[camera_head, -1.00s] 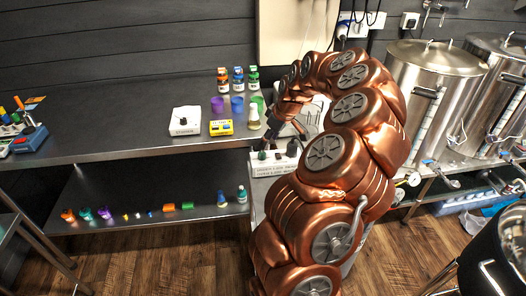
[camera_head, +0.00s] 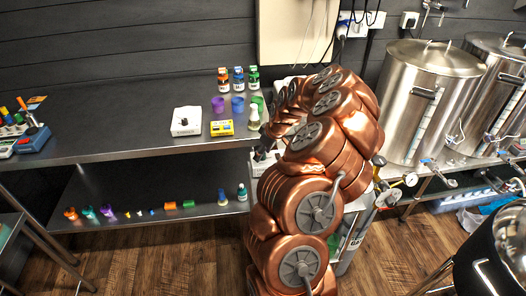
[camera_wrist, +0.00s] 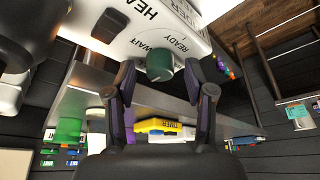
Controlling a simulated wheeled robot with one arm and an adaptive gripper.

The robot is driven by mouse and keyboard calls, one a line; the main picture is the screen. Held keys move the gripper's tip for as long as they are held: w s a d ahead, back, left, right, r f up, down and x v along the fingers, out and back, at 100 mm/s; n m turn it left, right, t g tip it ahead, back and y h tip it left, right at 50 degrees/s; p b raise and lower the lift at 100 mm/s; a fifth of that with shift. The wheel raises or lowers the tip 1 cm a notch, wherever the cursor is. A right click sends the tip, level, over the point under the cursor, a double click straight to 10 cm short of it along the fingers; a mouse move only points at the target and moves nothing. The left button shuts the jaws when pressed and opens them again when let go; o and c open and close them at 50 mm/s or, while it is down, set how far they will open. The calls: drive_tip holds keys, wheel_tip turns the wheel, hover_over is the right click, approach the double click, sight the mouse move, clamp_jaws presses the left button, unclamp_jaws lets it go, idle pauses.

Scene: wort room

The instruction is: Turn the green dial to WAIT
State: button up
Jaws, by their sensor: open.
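The green dial (camera_wrist: 160,66) sits on a white panel (camera_wrist: 215,50) in the wrist view. The words WAIT and READY are printed beside the dial; I cannot tell where its pointer stands. My gripper (camera_wrist: 159,82) is open, with one dark finger on each side of the dial; contact is not clear. In the head view my gripper (camera_head: 263,154) is at the left end of the white panel (camera_head: 254,166). My arm hides most of the panel there, and the green dial cannot be made out.
A dark knob (camera_wrist: 109,25) is on the panel near a HEA... label. A yellow timer (camera_head: 221,128), a white box with a black knob (camera_head: 186,122), cups and bottles stand on the steel counter (camera_head: 110,110) to the left. Steel kettles (camera_head: 420,95) stand at the right.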

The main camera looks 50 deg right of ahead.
clamp_jaws()
idle(0.4)
